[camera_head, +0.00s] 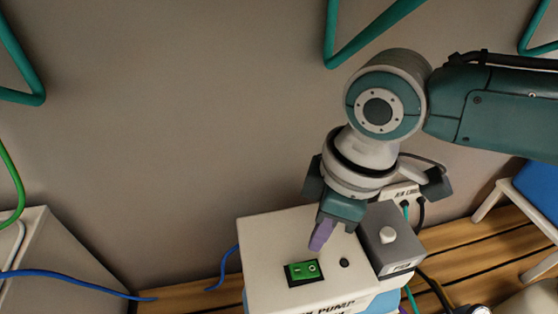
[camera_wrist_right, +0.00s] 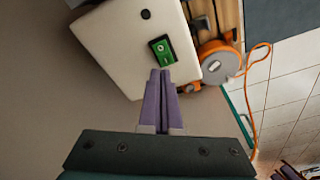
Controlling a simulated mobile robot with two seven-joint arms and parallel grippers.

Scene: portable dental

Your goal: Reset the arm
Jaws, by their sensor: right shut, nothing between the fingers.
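My right arm comes in from the right in the head view. Its gripper (camera_head: 318,243) is shut and empty, with purple fingertips just above the top of a white pump box (camera_head: 266,240). In the right wrist view the shut fingers (camera_wrist_right: 160,75) point at the same white box (camera_wrist_right: 112,45). A green rocker switch (camera_head: 304,271) sits in a black frame on the box top, just in front of the fingertips. The switch also shows in the wrist view (camera_wrist_right: 163,50) near the fingertips. I cannot tell whether they touch it. My left gripper is not in view.
A grey box with a white knob (camera_head: 388,236) stands against the pump's right side. Blue hose (camera_head: 75,283) runs at the left near a grey cabinet (camera_head: 70,255). An orange reel (camera_wrist_right: 219,62) with cord shows in the wrist view. A blue stool (camera_head: 538,188) is at right.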

